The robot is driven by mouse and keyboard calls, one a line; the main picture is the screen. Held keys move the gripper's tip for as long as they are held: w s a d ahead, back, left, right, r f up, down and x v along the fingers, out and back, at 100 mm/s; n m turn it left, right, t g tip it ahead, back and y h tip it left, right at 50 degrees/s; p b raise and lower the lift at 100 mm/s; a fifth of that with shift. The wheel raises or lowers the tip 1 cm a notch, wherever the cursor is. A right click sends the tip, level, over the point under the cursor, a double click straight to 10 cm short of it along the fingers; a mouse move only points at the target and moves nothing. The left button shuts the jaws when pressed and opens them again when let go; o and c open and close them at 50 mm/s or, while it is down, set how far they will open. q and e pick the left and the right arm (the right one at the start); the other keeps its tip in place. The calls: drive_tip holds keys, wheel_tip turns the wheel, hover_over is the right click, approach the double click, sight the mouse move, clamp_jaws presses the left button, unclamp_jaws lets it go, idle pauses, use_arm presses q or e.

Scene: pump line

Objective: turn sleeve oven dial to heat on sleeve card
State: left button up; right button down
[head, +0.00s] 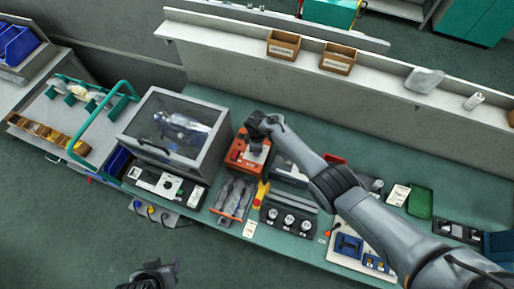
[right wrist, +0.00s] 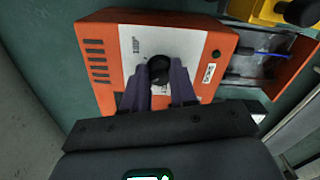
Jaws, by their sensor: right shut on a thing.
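The sleeve oven looks to be the orange box (head: 236,160) on the bench, partly covered by my right wrist. The right wrist view shows the orange box (right wrist: 110,60) with a white face panel, side vents and a black round dial (right wrist: 159,69). My right gripper (right wrist: 166,80) is shut on the dial, one finger on each side. The dial's pointer and scale are too small to read. White cards lie at the bench's front edge (head: 249,229) and farther right (head: 398,195); their print is unreadable, so I cannot tell which is the sleeve card. My left gripper (head: 155,276) hangs low at the bottom edge, away from the bench.
A clear-lidded case (head: 150,125) stands left of the orange box. Two brown boxes (head: 283,46) sit on the back ledge.

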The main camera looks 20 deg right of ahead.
drive_tip(key=c, duration=0.9)
unclamp_jaws()
drive_tip(key=shift+r+p, duration=0.3)
drive_tip(key=shift+r, duration=0.2)
wheel_tip(320, 180, up, 10)
drive_tip(key=p, duration=0.3)
drive_tip(key=shift+f, duration=0.1)
